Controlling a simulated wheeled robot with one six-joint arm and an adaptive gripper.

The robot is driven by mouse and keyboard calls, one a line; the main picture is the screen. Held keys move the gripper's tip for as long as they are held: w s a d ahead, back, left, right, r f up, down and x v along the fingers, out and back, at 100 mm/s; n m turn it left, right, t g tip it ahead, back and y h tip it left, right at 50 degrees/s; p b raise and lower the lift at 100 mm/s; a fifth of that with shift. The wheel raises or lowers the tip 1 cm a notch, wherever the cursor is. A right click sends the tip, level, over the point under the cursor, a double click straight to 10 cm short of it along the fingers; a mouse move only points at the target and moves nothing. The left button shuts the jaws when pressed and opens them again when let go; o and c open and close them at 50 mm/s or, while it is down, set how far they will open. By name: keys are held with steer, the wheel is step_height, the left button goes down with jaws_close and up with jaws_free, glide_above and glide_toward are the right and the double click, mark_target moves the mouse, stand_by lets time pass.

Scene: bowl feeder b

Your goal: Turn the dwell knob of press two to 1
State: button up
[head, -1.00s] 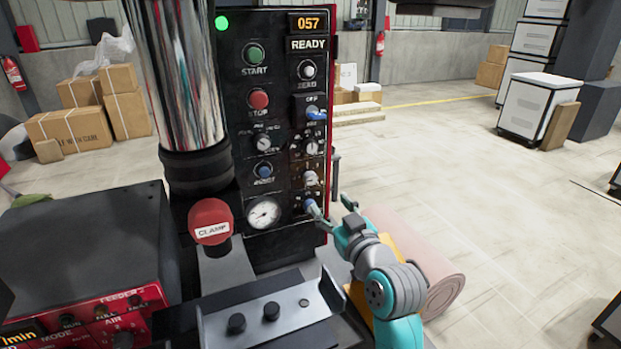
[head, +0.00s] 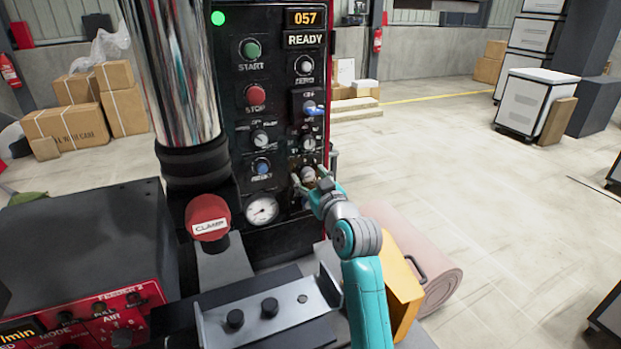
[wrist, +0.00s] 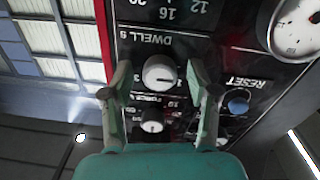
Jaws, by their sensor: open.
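The dwell knob (wrist: 160,73) is a light grey, round knob under an upside-down "DWELL S" label in the wrist view. Its scale numbers and pointer are too small to read surely. My gripper (wrist: 160,80) is open, with one finger on each side of the knob; I cannot tell whether either finger touches it. In the head view my gripper (head: 310,177) is at the lower right of the black press panel (head: 232,110), and the knob (head: 308,173) shows between its fingertips. The panel reads "057" and "READY". No press number is legible.
A smaller force knob (wrist: 152,121) and a blue reset button (wrist: 238,103) are close by. A pressure gauge (head: 262,211) and red clamp knob (head: 208,217) stand left of my gripper. A pink roll (head: 440,270) lies to the right; the floor beyond is open.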

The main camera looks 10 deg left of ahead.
jaws_close()
steer(key=shift+m, duration=0.3)
steer(key=m, duration=0.3)
steer(key=shift+m, duration=2.5)
